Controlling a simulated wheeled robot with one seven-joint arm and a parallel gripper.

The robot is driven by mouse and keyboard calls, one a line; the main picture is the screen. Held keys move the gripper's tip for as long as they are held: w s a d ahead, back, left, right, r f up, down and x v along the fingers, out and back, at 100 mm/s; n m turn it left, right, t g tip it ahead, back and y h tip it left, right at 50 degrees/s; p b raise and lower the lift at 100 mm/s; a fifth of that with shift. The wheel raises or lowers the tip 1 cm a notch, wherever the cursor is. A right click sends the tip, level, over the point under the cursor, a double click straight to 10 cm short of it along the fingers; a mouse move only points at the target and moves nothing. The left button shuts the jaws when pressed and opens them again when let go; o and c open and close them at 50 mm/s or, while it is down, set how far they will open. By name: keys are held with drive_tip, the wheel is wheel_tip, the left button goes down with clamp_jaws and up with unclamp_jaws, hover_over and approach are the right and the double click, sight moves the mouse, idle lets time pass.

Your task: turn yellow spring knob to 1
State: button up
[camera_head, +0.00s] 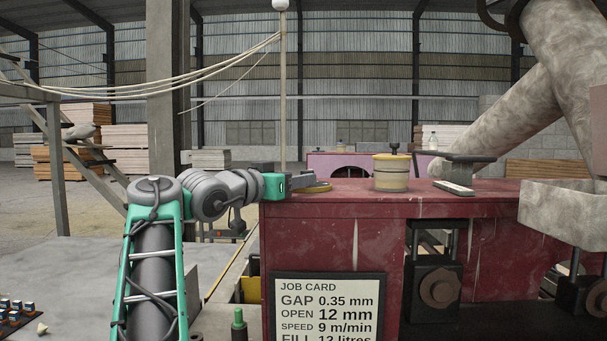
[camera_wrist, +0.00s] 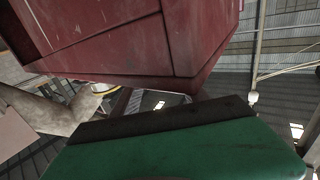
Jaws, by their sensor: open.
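A squat drum (camera_head: 390,175) with a yellow top and a dark knob stands on the red machine. I cannot tell for sure that it is the yellow spring knob, and no numbers on it are readable. A flat yellow disc (camera_head: 318,188) lies at the machine's top left edge. My gripper (camera_head: 304,182) is at that edge, open, its grey fingers close by the disc; contact is unclear. In the wrist view, my green gripper body fills the bottom, and a small yellow-edged thing (camera_wrist: 103,90) shows partly beyond it.
The red machine (camera_head: 335,235) fills the centre, with a job card (camera_head: 327,308) reading gap 0.35 mm on its front. A grey bracket (camera_head: 460,172) stands right of the drum. A pale box (camera_head: 565,210) and thick pipe (camera_head: 500,120) are at right. Wood stacks stand far behind.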

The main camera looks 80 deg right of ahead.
drive_tip(key=p+x, duration=0.1)
drive_tip(key=x, duration=0.2)
drive_tip(key=shift+s+d, duration=0.1)
drive_tip(key=shift+d, duration=0.2)
drive_tip(key=shift+c, duration=0.2)
clamp_jaws()
